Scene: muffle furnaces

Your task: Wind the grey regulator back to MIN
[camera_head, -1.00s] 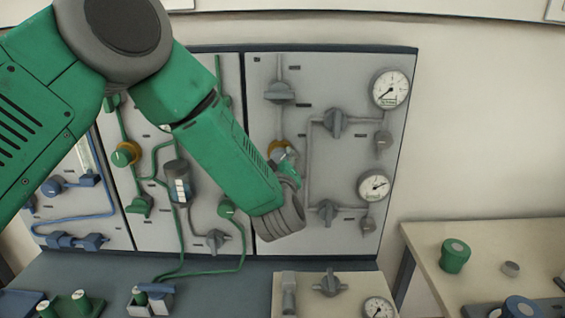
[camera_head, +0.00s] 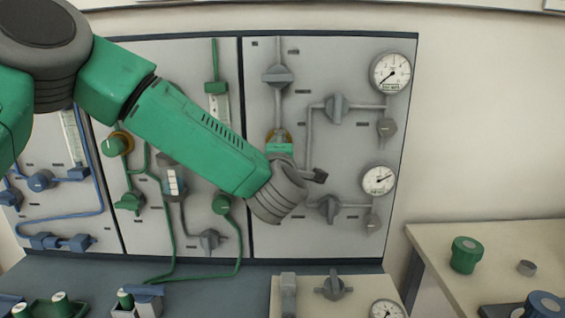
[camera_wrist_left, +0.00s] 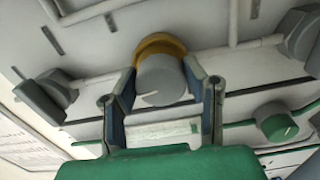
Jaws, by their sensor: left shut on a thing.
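The grey regulator (camera_wrist_left: 163,80) is a round knob with a brass-yellow collar and a white pointer line, seen in the left wrist view. In the head view only its yellow collar (camera_head: 273,134) shows, on the right-hand grey panel; the knob is hidden behind my gripper. My left gripper (camera_wrist_left: 158,77) is shut on the knob, one finger on each side. In the left wrist view the pointer line lies nearly level, tipped slightly. A pale label plate shows below the knob, its text unreadable. My right gripper is out of view.
Grey valve handles (camera_head: 336,108) and two dials, an upper gauge (camera_head: 390,73) and a lower gauge (camera_head: 379,180), sit right of the regulator. Green fittings fill the middle panel. A side table (camera_head: 440,243) holds a green knob (camera_head: 466,254) at right.

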